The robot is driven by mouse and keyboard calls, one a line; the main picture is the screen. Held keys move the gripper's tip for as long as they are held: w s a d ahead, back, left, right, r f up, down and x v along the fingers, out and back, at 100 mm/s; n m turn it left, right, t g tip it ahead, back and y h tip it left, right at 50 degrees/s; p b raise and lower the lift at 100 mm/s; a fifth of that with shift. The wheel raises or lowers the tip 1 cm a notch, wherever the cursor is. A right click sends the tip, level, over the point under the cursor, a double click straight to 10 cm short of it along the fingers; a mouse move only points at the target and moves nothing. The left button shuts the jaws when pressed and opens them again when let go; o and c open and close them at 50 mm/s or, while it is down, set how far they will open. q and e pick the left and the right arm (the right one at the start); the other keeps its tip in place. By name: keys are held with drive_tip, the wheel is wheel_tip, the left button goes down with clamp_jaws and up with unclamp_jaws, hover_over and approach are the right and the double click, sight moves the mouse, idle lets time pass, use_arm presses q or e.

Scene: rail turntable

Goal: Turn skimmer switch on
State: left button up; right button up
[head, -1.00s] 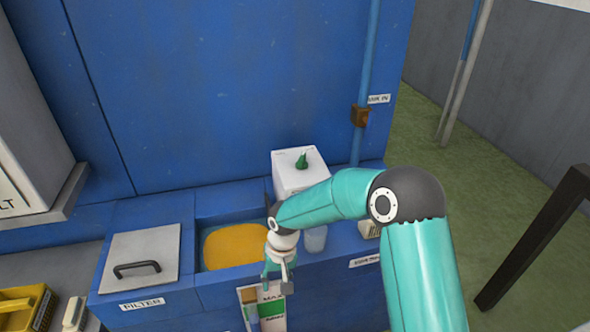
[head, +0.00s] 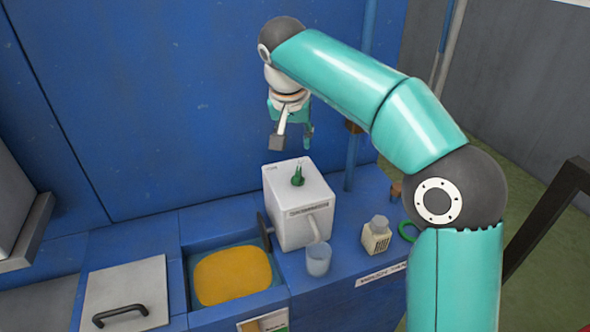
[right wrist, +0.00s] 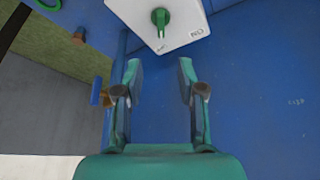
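The skimmer is a white box (head: 300,212) on the blue bench, with a green switch knob (head: 298,177) on its top face. The right wrist view shows the white top (right wrist: 160,32) with the green knob (right wrist: 160,18) and small dark markings, beyond the fingers. My right gripper (head: 293,143) hangs above and just behind the knob, apart from it. In the right wrist view its two fingers (right wrist: 160,85) are spread with nothing between them. My left gripper is not in view.
An orange-filled basin (head: 232,275) lies left of the box, beside a grey lid (head: 128,294) with a black handle. A clear cup (head: 318,260), a small cream bottle (head: 377,236) and a green ring (head: 408,231) stand to the right. A blue wall rises behind.

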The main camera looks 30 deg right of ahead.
sight(298, 172)
drive_tip(key=x, duration=1.4)
drive_tip(key=shift+a, duration=0.15)
clamp_jaws()
